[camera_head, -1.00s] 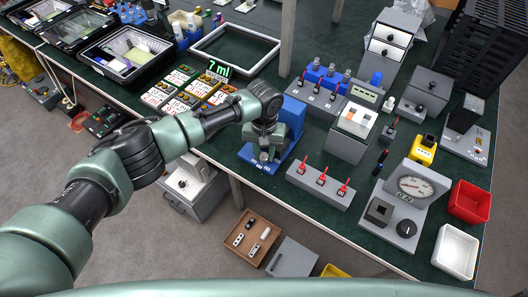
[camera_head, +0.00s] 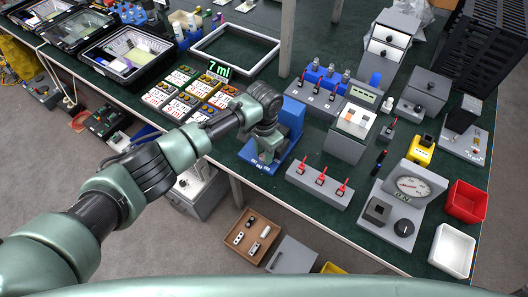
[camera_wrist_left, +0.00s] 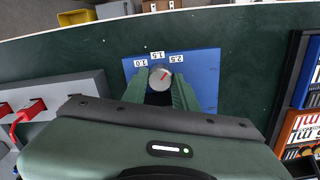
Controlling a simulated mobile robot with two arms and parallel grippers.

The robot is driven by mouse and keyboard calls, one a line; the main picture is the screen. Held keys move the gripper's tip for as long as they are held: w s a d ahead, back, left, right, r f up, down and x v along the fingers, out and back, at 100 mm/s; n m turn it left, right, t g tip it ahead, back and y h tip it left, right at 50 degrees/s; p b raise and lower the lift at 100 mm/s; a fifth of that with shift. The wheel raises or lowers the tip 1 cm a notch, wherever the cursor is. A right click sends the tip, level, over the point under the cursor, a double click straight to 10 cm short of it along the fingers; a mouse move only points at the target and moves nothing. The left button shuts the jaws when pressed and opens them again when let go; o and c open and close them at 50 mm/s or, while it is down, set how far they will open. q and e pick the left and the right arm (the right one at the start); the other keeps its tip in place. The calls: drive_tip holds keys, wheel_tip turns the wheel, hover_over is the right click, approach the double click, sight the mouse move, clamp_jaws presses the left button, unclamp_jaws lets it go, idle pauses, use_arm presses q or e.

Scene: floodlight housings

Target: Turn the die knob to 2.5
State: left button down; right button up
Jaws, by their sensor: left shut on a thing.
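The die knob (camera_wrist_left: 160,77) is a small round grey knob with a red pointer line, on a blue plate (camera_wrist_left: 207,65). White labels around it read 1.0, 1.5 and 2.5, upside down in the left wrist view. The red line points up and to the right, toward the 2.5 label (camera_wrist_left: 176,58); I cannot tell if it is exactly aligned. My left gripper (camera_wrist_left: 160,90) is shut on the knob, one finger on each side. In the head view the left gripper (camera_head: 267,157) is over the base of the blue device (camera_head: 291,120) and hides the knob. My right gripper is out of view.
A grey block with red switches (camera_head: 318,185) stands right of the blue device. A grey box with a white top (camera_head: 350,130) is behind it. Price-like cards (camera_head: 188,92) lie to the left. The table's front edge is close to the device.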

use_arm(q)
drive_tip(key=shift+m, duration=0.4)
drive_tip(key=c, duration=1.4)
unclamp_jaws()
wheel_tip(320, 180, up, 8)
drive_tip(key=shift+f+b, duration=0.1)
drive_tip(key=shift+b, duration=0.25)
